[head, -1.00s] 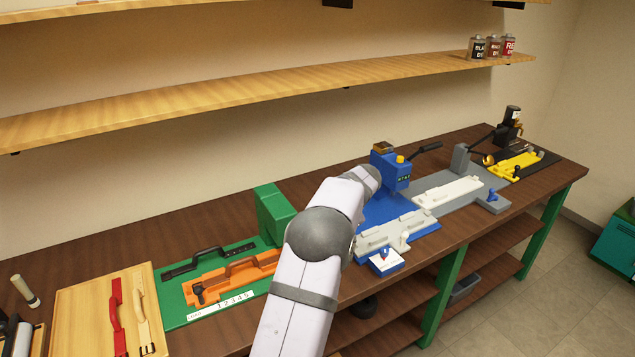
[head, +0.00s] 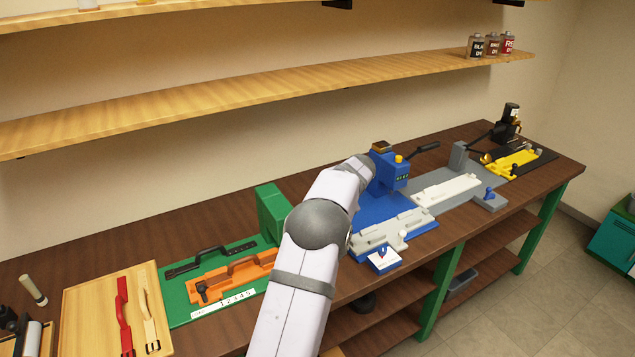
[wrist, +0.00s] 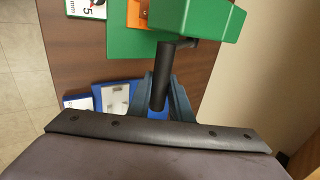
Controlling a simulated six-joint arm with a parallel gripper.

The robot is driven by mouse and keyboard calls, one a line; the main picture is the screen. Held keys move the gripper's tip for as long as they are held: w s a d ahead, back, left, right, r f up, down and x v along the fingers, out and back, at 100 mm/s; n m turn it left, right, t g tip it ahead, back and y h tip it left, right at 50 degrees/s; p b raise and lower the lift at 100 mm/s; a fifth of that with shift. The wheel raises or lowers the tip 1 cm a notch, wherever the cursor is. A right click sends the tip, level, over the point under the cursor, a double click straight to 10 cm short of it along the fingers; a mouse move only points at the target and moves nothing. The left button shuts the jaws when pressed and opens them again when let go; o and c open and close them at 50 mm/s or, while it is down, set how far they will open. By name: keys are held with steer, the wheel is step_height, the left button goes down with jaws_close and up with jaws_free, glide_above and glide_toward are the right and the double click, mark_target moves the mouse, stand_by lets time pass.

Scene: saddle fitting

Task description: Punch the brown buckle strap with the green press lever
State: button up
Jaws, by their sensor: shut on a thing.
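The green press (head: 272,214) stands at the back of its green base (head: 180,311) in the head view; its green head (wrist: 205,20) fills the top of the wrist view. A black cylindrical lever handle (wrist: 162,65) reaches from the press between the fingers of my gripper (wrist: 163,97), which is shut on it. My arm hides the gripper and lever in the head view. An orange jig (head: 258,272) lies on the green base with a dark strap (head: 232,268) along it. Another dark strap (head: 208,261) lies behind it. Their exact brown shade is hard to tell.
A wooden board (head: 88,300) with red and cream straps is on the left. A blue press (head: 391,168) with a white-grey jig (head: 393,231) stands right of my arm. A yellow jig (head: 510,164) is farther right. A shelf (head: 250,96) runs above the bench.

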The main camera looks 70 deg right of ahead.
steer(key=shift+w+r, duration=0.1)
steer(key=shift+w, duration=0.2)
steer(key=shift+w+d+r+p, duration=0.45)
steer(key=shift+r+p, duration=0.25)
steer(key=shift+p, duration=0.6)
steer(key=shift+w, duration=0.1)
steer(key=shift+w+d+r+p, duration=0.25)
steer(key=shift+r+p, duration=0.2)
steer(key=shift+p, duration=0.25)
steer(key=shift+w+d+r+p, duration=0.25)
steer(key=shift+r+p, duration=0.15)
steer(key=shift+p, duration=0.3)
steer(key=shift+r, duration=0.1)
